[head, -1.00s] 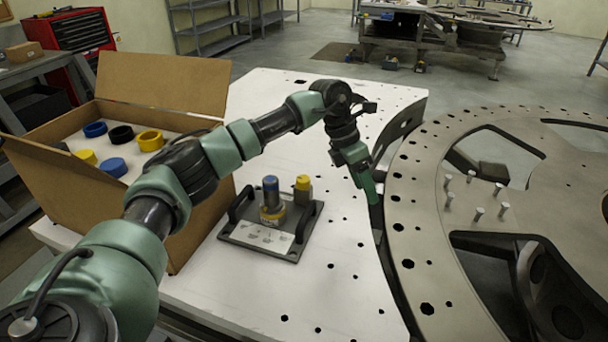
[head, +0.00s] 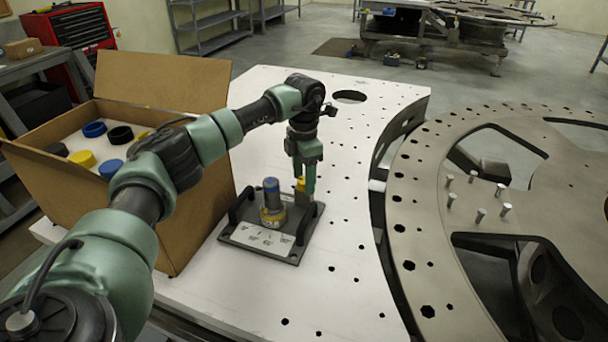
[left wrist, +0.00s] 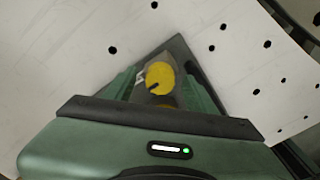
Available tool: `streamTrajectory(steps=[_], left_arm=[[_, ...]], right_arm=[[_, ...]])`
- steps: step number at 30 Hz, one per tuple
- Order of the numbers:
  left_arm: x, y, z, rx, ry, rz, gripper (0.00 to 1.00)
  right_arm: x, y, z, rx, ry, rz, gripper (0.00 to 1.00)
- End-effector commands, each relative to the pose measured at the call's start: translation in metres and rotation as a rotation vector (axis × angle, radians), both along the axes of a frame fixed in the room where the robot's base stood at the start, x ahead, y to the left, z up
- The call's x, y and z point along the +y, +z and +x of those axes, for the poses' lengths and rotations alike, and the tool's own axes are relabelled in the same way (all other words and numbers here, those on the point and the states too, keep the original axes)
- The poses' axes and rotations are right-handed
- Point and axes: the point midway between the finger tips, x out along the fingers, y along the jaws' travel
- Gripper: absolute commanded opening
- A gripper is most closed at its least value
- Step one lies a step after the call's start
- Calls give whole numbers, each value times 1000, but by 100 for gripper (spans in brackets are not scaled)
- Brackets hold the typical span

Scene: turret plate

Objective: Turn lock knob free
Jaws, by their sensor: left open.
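The lock knob, a small yellow cap (left wrist: 160,78) with a dark mark on its face, lies between the two fingers of my left gripper in the left wrist view. In the head view the yellow knob (head: 300,184) is partly hidden behind the fingers. My left gripper (head: 304,188) points down over it and is open; I cannot tell whether a finger touches it. The knob stands on a dark base plate (head: 250,241) with two handles and a white label strip. Beside it stands a blue-topped cylinder (head: 271,186) on a yellow ring. My right gripper is not in view.
The base plate lies on a white table (head: 345,262) with holes. An open cardboard box (head: 205,215) with blue, black and yellow rings stands at the left. A large grey perforated ring plate (head: 405,200) with upright pins is at the right.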

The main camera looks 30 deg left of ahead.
Motion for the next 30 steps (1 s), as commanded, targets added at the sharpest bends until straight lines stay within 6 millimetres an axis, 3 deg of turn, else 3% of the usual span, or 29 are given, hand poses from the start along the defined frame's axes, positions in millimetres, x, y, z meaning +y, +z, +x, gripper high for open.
streamTrajectory(steps=[6,12,22,30], left_arm=[[0,-1,0,0,0,0,56],[0,-1,0,1,0,-1,0],[0,0,0,0,35,-1,0],[0,0,1,-1,193,-2,0]], right_arm=[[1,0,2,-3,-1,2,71],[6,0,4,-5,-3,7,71],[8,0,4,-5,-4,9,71],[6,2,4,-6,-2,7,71]])
